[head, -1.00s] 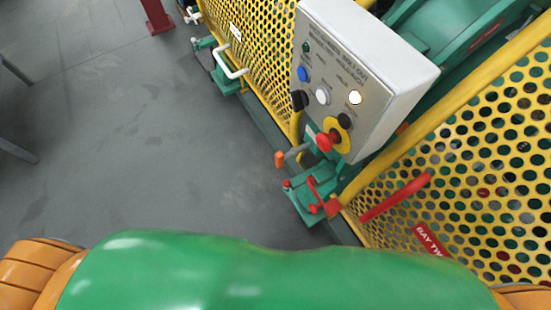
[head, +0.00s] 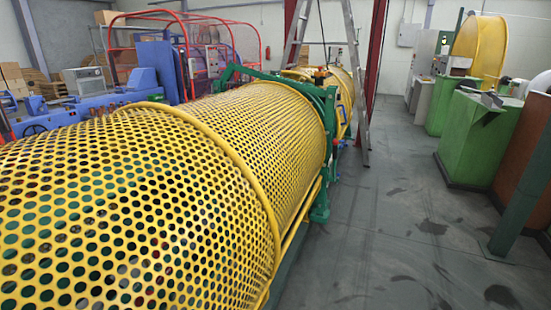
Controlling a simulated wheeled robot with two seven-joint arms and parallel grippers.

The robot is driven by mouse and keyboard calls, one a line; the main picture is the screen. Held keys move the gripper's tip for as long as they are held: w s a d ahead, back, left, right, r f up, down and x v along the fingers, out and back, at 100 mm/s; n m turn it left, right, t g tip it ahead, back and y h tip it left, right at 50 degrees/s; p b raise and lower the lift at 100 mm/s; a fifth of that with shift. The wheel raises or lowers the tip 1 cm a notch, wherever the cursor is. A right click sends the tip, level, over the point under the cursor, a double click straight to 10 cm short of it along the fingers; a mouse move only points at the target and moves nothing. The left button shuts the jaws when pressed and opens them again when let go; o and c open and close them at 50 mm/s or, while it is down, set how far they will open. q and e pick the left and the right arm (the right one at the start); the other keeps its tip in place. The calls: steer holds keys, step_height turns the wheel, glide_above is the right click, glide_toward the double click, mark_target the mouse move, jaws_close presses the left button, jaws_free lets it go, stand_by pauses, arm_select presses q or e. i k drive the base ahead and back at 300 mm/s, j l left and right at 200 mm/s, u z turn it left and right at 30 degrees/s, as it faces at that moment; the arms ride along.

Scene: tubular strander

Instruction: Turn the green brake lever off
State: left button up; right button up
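The green brake lever cannot be made out in the head view now. The strander's yellow perforated guard (head: 215,130) fills the left and middle of the view. A green frame (head: 326,130) stands at the far end of the near guard section, with small parts on it too small to tell apart. Neither of my grippers is in view.
A grey floor aisle (head: 380,240) runs clear along the right of the guard. A stepladder (head: 357,80) stands beside the far guard. Green cabinets (head: 480,135) and a brown panel (head: 527,160) line the right side. Blue machinery (head: 90,108) stands behind at left.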

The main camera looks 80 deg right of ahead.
mark_target(334, 162)
steer(key=z, duration=3.2)
